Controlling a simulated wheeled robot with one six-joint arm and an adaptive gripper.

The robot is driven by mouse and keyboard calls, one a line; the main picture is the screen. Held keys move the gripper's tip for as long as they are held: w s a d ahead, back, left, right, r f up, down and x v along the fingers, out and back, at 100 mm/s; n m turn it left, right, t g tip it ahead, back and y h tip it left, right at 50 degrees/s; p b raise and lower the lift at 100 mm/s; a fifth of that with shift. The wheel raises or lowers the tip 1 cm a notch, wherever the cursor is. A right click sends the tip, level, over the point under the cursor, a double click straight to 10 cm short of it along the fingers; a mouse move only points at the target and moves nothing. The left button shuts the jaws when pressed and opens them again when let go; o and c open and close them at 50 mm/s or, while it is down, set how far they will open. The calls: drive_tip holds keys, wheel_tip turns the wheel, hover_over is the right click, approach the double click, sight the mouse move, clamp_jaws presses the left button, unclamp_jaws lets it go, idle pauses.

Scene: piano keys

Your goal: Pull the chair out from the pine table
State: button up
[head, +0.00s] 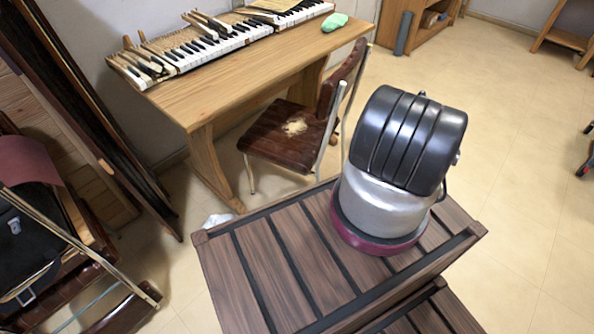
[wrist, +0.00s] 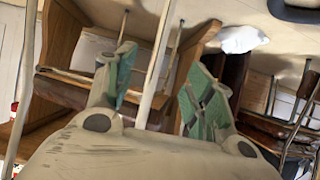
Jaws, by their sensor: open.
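The chair (head: 285,136) stands at the front side of the pine table (head: 235,80), partly tucked in. It has a brown seat with a worn pale patch, a brown backrest and thin metal legs. My gripper (wrist: 158,78) shows only in the wrist view; its green-padded fingers are spread apart. A pale metal tube of the chair (wrist: 163,40) runs between the fingers there. I cannot tell whether either finger touches it. Pine table parts (wrist: 62,38) show behind it.
Piano keys (head: 215,45) and a green cloth (head: 334,22) lie on the table. Folded chairs (head: 50,230) and leaning boards stand at the left. A white crumpled thing (head: 217,220) lies on the floor.

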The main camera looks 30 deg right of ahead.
drive_tip(key=s+d, duration=0.2)
drive_tip(key=s, duration=0.4)
drive_tip(key=shift+w, duration=0.1)
idle(0.4)
